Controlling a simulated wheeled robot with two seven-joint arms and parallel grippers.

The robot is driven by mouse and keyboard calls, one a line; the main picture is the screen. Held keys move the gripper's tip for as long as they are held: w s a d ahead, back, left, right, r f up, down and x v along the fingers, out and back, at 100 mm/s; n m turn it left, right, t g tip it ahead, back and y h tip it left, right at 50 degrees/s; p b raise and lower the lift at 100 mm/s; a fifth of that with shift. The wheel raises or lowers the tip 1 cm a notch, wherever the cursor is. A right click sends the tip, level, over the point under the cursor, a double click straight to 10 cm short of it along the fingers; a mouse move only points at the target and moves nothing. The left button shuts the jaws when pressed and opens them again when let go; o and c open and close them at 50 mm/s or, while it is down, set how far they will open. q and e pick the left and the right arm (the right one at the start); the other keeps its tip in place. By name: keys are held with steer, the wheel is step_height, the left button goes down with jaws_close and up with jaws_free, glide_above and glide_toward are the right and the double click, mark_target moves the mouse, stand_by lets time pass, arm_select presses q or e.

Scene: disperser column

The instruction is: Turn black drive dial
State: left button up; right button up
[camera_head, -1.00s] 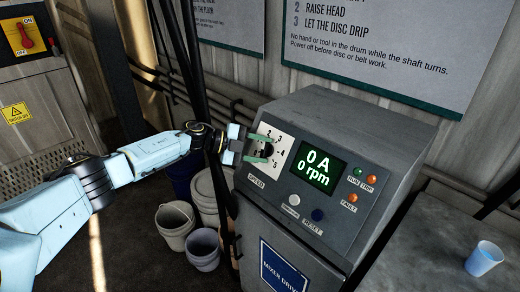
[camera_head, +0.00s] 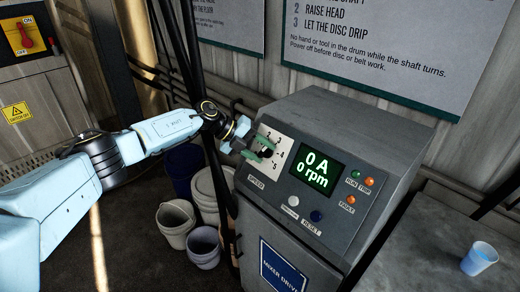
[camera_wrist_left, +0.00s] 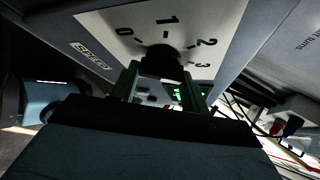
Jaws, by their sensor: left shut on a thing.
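The black drive dial (camera_head: 265,153) sits on a white numbered plate (camera_head: 283,143) at the left of the grey console's sloping face. My left gripper (camera_head: 262,148) comes in from the left, with its green fingers either side of the dial and shut on it. In the left wrist view the dial (camera_wrist_left: 161,62) is dark between the two green fingers (camera_wrist_left: 158,85), with the numbers 0 to 3 around it. The display (camera_head: 317,170) reads 0 A and 0 rpm. The dial's pointer is hidden. My right gripper is not in view.
The console (camera_head: 345,125) also carries a white button (camera_head: 294,201), a dark blue reset button (camera_head: 317,215) and several lamps (camera_head: 351,200). Buckets (camera_head: 175,222) stand on the floor at its left.

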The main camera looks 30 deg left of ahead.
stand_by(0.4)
arm_select(q)
steer(key=o, duration=1)
steer(key=b+v, duration=0.1)
steer(key=v, duration=1.2)
steer(key=shift+s+a+r, duration=0.1)
